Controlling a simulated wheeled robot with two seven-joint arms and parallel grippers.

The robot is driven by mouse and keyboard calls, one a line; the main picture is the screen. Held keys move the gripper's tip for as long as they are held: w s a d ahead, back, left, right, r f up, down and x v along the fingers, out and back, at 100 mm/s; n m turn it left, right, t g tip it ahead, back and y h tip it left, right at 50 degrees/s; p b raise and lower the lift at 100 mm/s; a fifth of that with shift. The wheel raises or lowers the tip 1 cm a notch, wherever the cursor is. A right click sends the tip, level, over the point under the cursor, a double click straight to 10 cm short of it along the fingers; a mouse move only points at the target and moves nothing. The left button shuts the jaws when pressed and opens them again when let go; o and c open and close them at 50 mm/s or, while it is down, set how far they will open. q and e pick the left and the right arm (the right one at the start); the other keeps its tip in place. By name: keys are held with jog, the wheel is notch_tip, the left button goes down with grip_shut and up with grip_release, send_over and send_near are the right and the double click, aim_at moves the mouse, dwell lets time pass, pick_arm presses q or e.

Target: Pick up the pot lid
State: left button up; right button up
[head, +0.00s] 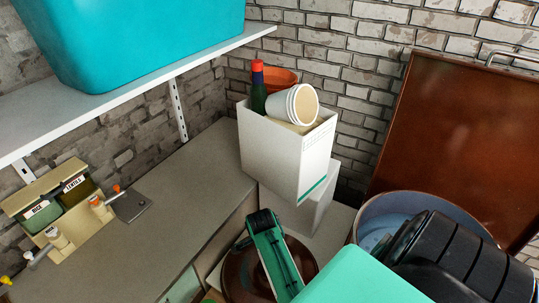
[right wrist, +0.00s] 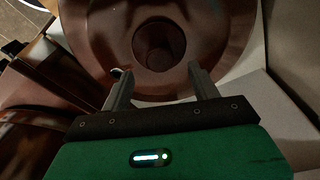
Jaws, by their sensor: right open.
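The pot lid (right wrist: 100,50) is round, brown and glossy, with a round knob (right wrist: 155,45) in its middle. In the head view the lid (head: 238,275) shows at the bottom, partly covered by my green right gripper (head: 268,240). In the right wrist view my right gripper (right wrist: 158,74) is open. Its two fingers point at the lid, one on each side of the knob's near side, with nothing between them. Contact with the lid cannot be told. My left gripper is not in view.
A white box (head: 265,150) with a bottle (head: 258,90) and cups (head: 295,104) stands behind the lid. A tub with a bluish inside (head: 375,240) is at the right, partly behind my arm. A beige dispenser (head: 60,215) is at the left.

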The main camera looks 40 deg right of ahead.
jog(key=f, duration=0.1)
jog(key=f+p, duration=0.1)
jog(key=f, duration=0.1)
jog(key=shift+s+d, duration=0.1)
jog(key=shift+d, duration=0.1)
jog(key=shift+d+f+p, duration=0.1)
jog(key=shift+f+p, duration=0.25)
jog(key=shift+f, duration=0.3)
grip_shut()
